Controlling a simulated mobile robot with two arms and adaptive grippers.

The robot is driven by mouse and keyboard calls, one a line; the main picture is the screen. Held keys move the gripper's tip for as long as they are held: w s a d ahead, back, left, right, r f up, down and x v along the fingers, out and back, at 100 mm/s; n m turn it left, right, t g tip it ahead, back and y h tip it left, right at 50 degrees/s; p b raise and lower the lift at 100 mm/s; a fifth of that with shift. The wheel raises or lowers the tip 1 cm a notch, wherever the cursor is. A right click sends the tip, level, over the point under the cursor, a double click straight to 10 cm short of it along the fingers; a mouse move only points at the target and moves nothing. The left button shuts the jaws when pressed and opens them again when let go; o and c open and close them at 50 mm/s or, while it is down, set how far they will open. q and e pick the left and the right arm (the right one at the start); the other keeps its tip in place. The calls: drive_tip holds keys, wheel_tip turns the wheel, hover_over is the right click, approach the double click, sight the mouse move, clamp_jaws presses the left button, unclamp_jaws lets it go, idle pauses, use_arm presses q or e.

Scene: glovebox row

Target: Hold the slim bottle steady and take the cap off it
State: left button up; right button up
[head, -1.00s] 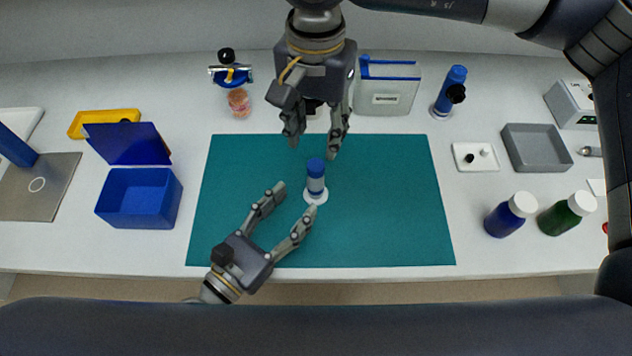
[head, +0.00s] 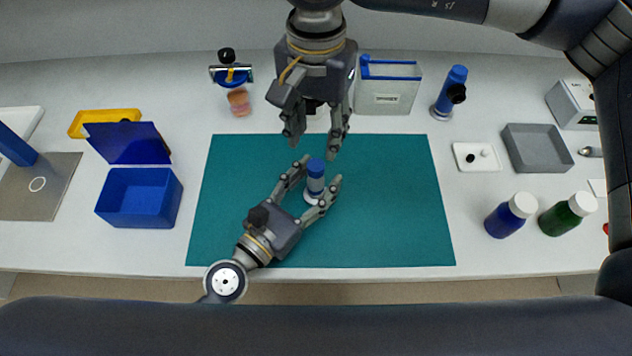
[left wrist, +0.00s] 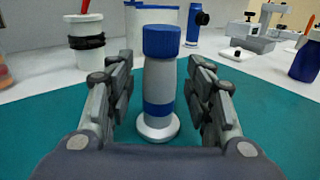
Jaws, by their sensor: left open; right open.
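The slim bottle (head: 314,185) stands upright on a round white base on the green mat (head: 390,225). Its blue cap (head: 316,167) is on top. My left gripper (head: 322,172) is open, with one finger on each side of the bottle. In the left wrist view the bottle (left wrist: 158,85) stands between the open fingers (left wrist: 160,95), with a gap on both sides, and its blue cap (left wrist: 162,40) rises above them. My right gripper (head: 315,150) is open, pointing down just above and behind the cap, empty.
A blue open box (head: 140,198) stands left of the mat. A blue bottle (head: 508,215) and a green bottle (head: 566,214) stand at the right. A grey tray (head: 537,148) and a white container (head: 388,90) lie farther back. The mat is otherwise bare.

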use_arm(q)
drive_tip(key=shift+w+d, duration=0.1)
drive_tip(key=shift+w, duration=0.05)
clamp_jaws()
